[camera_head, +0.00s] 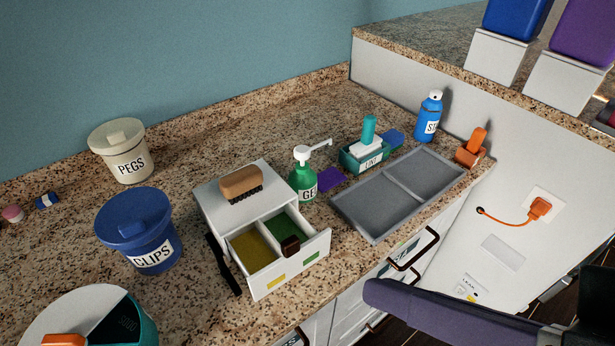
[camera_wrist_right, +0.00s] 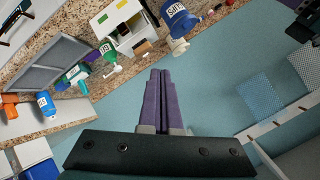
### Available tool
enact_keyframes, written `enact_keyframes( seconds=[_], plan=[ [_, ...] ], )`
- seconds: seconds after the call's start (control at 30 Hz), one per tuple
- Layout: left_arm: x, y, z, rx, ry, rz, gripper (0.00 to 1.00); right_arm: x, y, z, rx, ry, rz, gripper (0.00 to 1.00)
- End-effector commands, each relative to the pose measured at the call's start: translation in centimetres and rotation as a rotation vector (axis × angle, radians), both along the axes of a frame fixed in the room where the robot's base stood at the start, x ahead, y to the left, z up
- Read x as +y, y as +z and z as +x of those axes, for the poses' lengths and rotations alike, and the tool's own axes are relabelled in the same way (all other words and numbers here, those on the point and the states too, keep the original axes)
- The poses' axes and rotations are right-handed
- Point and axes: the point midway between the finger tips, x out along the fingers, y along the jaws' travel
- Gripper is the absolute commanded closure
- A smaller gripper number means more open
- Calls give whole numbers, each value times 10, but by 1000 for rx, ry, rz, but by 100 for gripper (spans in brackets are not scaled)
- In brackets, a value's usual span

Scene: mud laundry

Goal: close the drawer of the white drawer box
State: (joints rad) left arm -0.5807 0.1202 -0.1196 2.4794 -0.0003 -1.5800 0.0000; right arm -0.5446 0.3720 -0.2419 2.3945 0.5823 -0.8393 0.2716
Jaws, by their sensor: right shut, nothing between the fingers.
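The white drawer box (camera_head: 223,217) stands on the granite counter with a brown brush (camera_head: 241,183) on top. The box (camera_wrist_right: 122,42) also shows at the top of the right wrist view. My right gripper (camera_head: 370,290) is at the lower right, its long purple fingers shut and empty, apart from the drawer and to its right. The fingers (camera_wrist_right: 157,76) also show shut in the wrist view. My left gripper is out of view.
A blue clips tub (camera_head: 135,220) and a dark bar (camera_head: 222,264) are left of the box. A green pump bottle (camera_head: 303,187) stands close on its right, then a grey divided tray (camera_head: 371,211). Cabinet fronts with dark handles (camera_head: 412,254) lie below the counter edge.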

Motion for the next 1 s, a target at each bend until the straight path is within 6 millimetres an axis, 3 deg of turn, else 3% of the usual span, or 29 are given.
enact_keyframes(
  seconds=[0.03, 0.3, 0.5, 0.6, 0.8, 1.0],
  plan=[
    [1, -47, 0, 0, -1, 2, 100, 5, -40, 2, -6, -7, 63, 100],
    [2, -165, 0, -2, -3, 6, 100, 18, -114, 13, 6, -103, 453, 100],
    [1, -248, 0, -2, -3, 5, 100, 7, -173, 25, 55, -222, 719, 100],
    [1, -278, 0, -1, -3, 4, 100, -3, -196, 32, 79, -283, 822, 100],
    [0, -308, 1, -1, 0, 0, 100, -18, -221, 41, 109, -371, 945, 100],
    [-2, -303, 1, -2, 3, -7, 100, -18, -218, 49, 113, -394, 971, 100]
  ],
)
